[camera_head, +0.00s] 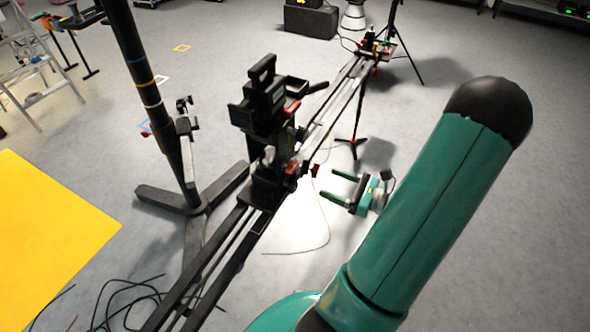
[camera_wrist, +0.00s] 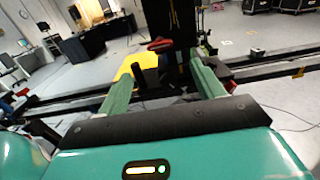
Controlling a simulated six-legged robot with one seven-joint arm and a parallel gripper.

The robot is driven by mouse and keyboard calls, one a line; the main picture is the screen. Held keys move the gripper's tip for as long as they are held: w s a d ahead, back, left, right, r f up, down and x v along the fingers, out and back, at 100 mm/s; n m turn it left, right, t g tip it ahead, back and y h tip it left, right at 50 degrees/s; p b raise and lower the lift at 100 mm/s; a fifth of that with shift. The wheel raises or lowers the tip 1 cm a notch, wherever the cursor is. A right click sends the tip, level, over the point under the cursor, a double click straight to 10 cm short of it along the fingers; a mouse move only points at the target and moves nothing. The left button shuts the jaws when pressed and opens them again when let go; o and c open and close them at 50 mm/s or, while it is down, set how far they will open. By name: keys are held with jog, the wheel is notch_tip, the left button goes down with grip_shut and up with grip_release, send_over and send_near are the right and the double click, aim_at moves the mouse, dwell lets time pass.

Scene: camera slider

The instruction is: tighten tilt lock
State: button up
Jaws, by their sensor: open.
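The black camera rig (camera_head: 265,105) stands on a carriage on the long slider rail (camera_head: 225,255). Red parts show on it: one high on its right side (camera_head: 291,108), and red levers lower down, near the carriage (camera_head: 314,170). I cannot tell for sure which is the tilt lock. My gripper (camera_head: 338,187) is open and empty, to the right of the lower red levers and apart from them. In the wrist view, a red lever (camera_wrist: 160,44) on the dark rig shows between and beyond my open fingers (camera_wrist: 162,70).
A black tripod column (camera_head: 150,95) stands left of the rail. A yellow panel (camera_head: 45,240) lies at the left. Loose cables (camera_head: 125,305) lie on the floor at lower left. A light stand (camera_head: 357,125) supports the far rail end. Floor right of my gripper is clear.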

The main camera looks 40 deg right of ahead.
aim_at(289, 166)
jog(key=x, duration=1.1)
jog(key=shift+w, duration=0.2)
jog(key=shift+a, duration=0.1)
jog(key=c, duration=1)
jog(key=shift+m, duration=0.4)
jog(key=m, duration=2.3)
